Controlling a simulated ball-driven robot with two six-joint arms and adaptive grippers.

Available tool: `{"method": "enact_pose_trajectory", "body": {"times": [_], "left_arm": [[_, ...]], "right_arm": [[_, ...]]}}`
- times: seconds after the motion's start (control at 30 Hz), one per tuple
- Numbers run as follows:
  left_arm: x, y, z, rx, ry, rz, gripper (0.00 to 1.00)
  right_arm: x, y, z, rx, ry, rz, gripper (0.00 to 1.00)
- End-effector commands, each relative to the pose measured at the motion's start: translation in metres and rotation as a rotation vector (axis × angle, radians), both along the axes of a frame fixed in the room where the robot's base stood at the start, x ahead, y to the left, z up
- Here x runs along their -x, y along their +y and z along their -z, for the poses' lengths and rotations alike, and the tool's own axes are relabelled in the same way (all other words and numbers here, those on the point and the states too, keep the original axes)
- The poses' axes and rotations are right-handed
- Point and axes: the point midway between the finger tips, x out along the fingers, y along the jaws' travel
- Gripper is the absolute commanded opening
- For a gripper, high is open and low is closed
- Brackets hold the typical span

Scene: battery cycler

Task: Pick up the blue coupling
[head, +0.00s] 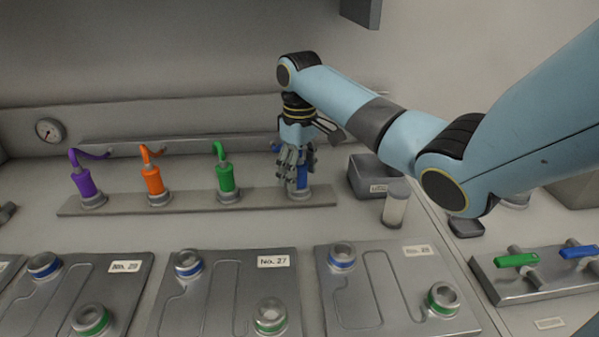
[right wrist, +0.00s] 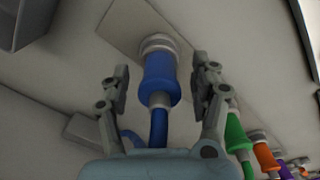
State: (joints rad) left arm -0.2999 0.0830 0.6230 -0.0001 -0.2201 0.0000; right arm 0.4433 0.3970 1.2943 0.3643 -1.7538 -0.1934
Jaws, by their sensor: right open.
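The blue coupling (head: 303,178) stands upright in the rightmost holder of the grey rail, mostly hidden behind my right gripper in the head view. In the right wrist view the blue coupling (right wrist: 160,80) shows fully, with its hose running toward the palm. My right gripper (head: 293,178) comes down from above at the coupling. In the right wrist view its two fingers (right wrist: 162,85) are open on either side of the coupling, with a gap visible on each side. My left gripper is in neither view.
Green (head: 225,177), orange (head: 153,179) and purple (head: 83,182) couplings stand to the left on the rail (head: 125,203). A dark box (head: 366,178) and a clear jar (head: 396,205) stand to the right. Grey plates with blue- and green-ringed ports lie in front, including No. 27 (head: 223,300).

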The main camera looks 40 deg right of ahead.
Motion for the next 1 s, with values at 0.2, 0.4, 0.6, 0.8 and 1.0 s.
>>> {"method": "enact_pose_trajectory", "body": {"times": [0.2,0.4,0.6,0.8,1.0], "left_arm": [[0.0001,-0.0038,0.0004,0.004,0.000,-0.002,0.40],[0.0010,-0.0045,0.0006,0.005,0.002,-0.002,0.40],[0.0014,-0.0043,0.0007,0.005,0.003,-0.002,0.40],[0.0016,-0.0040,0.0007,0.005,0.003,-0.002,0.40],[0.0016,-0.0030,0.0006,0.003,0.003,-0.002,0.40]], "right_arm": [[-0.0001,-0.0001,0.0022,0.001,-0.001,0.000,0.63],[0.0000,-0.0003,0.0020,0.001,-0.001,0.000,0.41],[0.0000,-0.0003,0.0018,0.001,0.000,0.000,0.15],[-0.0002,-0.0004,0.0015,0.001,-0.001,0.000,0.00],[-0.0003,-0.0005,0.0009,0.001,-0.001,0.000,0.00]]}}
